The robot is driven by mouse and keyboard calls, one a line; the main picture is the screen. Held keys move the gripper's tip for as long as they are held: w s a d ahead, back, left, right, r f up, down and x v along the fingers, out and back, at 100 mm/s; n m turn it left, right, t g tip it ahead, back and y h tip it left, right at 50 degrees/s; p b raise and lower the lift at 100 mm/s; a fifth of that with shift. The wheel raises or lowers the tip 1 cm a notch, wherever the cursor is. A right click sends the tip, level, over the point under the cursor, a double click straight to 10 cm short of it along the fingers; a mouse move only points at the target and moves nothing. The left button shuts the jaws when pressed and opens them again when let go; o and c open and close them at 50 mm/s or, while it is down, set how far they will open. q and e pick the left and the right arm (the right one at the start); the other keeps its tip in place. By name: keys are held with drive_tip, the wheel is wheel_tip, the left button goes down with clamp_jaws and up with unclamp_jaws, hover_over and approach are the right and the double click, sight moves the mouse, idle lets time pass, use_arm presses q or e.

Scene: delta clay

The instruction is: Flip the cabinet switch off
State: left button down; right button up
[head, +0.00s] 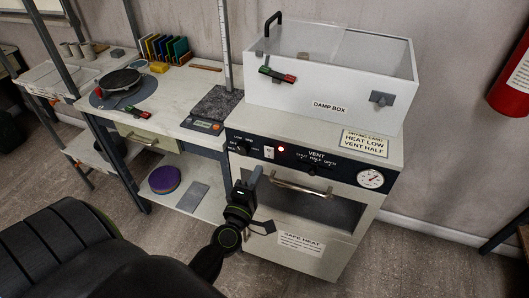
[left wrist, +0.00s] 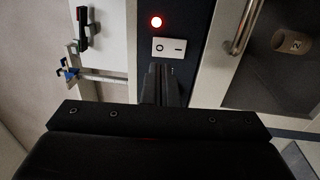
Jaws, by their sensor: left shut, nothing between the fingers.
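The drying cabinet (head: 345,220) has a dark control panel with a small white rocker switch (head: 269,153) near its left end. In the left wrist view the rocker (left wrist: 169,48) shows a circle mark on the left and a bar mark on the right; I cannot tell which side is pressed in. A red lamp (head: 281,149) glows beside the rocker, and it also glows in the left wrist view (left wrist: 156,21). My left gripper (head: 256,174) is shut and empty, its tips just short of the rocker in the left wrist view (left wrist: 162,72), apparently apart from it. My right gripper is out of view.
A door handle (head: 301,188) sticks out right of the gripper. A white damp box (head: 330,90) stands on the cabinet. A workbench (head: 165,90) with a turntable and a scale stands to the left. The floor in front is open.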

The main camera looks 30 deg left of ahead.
sight(269, 150)
use_arm(q)
drive_tip(key=shift+p+x, duration=0.45)
drive_tip(key=shift+x, duration=2.6)
drive_tip(key=shift+w+r, duration=0.1)
drive_tip(key=shift+w, duration=0.05)
drive_tip(key=shift+p, duration=0.3)
